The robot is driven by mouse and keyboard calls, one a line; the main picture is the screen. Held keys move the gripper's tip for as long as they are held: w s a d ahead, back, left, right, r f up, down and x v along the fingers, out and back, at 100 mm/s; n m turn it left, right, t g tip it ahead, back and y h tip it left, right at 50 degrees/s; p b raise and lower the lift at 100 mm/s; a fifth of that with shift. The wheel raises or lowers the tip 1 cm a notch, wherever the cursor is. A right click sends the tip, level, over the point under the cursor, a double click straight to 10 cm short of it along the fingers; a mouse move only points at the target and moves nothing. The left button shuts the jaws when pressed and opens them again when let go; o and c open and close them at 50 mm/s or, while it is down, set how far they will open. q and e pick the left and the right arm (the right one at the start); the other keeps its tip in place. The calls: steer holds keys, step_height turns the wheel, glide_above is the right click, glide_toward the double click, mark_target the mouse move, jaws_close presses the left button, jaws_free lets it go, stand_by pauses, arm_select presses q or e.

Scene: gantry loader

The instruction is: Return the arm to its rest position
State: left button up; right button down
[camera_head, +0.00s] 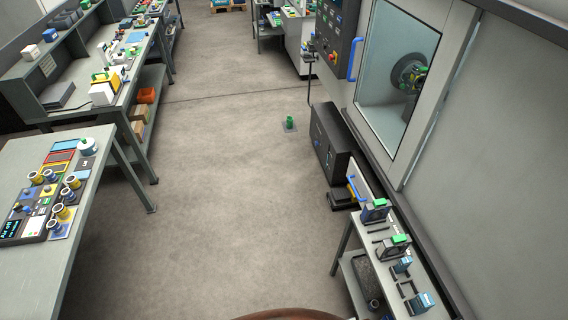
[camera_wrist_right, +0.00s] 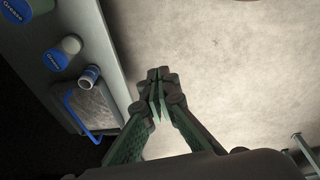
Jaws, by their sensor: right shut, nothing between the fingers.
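My right gripper (camera_wrist_right: 158,82) shows in the right wrist view. Its fingers are closed together with nothing between them. It hangs over bare grey floor, to the right of a grey shelf or bench edge (camera_wrist_right: 98,40). My right gripper does not show in the head view. My left gripper is in neither view.
A table with a parts board (camera_head: 48,196) stands at left, a workbench (camera_head: 130,62) behind it. At right are a machine with a glass door (camera_head: 398,60) and a small bench (camera_head: 370,243). A green item (camera_head: 290,122) stands on open floor (camera_head: 220,200).

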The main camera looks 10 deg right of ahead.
steer(key=s+f+g+b, duration=0.1)
steer(key=s+f+b, duration=0.4)
steer(key=s+f, duration=1.3)
step_height(320, 180, down, 4)
steer(key=shift+s+r+n, duration=0.1)
steer(key=shift+s+n, duration=0.2)
steer(key=shift+s, duration=0.1)
